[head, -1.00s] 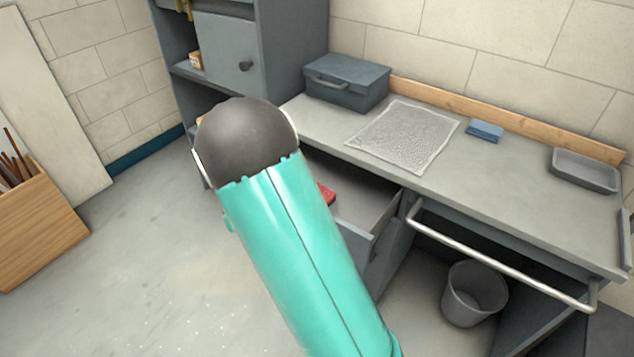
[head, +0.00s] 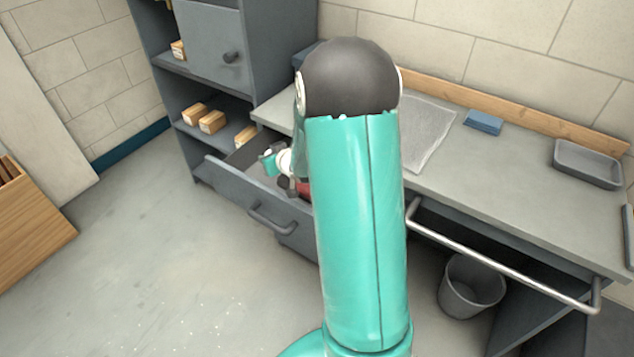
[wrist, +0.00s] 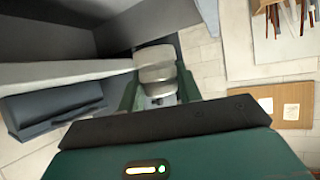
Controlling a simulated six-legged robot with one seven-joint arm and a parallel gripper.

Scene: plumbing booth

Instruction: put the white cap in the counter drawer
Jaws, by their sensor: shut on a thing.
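The white cap (wrist: 155,68) shows in the wrist view as a pale, rounded piece between the two green fingers of my gripper (wrist: 158,88). My gripper is shut on it. In the head view, my gripper (head: 287,184) is small and partly hidden behind my arm, at the open counter drawer (head: 245,192). It appears over the drawer's opening. The cap cannot be made out there. The drawer is pulled out, with a bar handle on its grey front. A red thing (head: 304,189) shows in it beside my gripper. My arm hides the drawer's right part.
A grey cabinet (head: 205,40) with small boxes on its shelves stands left of the counter (head: 480,170). The counter bears a mat (head: 425,135), a blue block (head: 484,122) and a grey tray (head: 588,163). A bar (head: 500,255) runs along its front above a bin (head: 470,287).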

